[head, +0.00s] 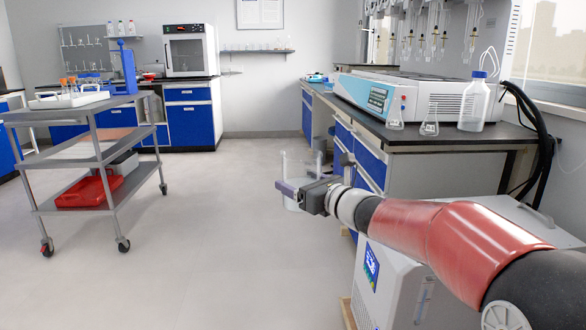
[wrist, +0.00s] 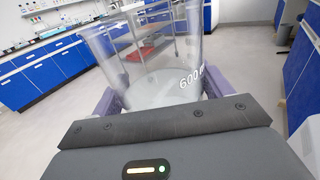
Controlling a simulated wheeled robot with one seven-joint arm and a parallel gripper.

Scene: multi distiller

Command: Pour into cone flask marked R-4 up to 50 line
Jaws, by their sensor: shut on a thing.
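My gripper (head: 296,190) is shut on a clear glass beaker (head: 300,163), out over the open floor left of the right bench. In the wrist view the beaker (wrist: 150,55) sits between the purple fingers and shows a "600" marking. A pale layer shows in its lower part, which looks like liquid; its level is hard to tell. The beaker looks roughly upright. Two small cone flasks stand on the right bench near its front edge: a left flask (head: 396,116) and a right flask (head: 429,126). Their labels are too small to read.
A blue-capped bottle (head: 474,104) stands right of the flasks. A white and blue distiller (head: 400,98) with glassware above is behind them. Black hoses (head: 540,120) hang at the bench's right end. A grey cart (head: 95,150) stands at left; the floor between is clear.

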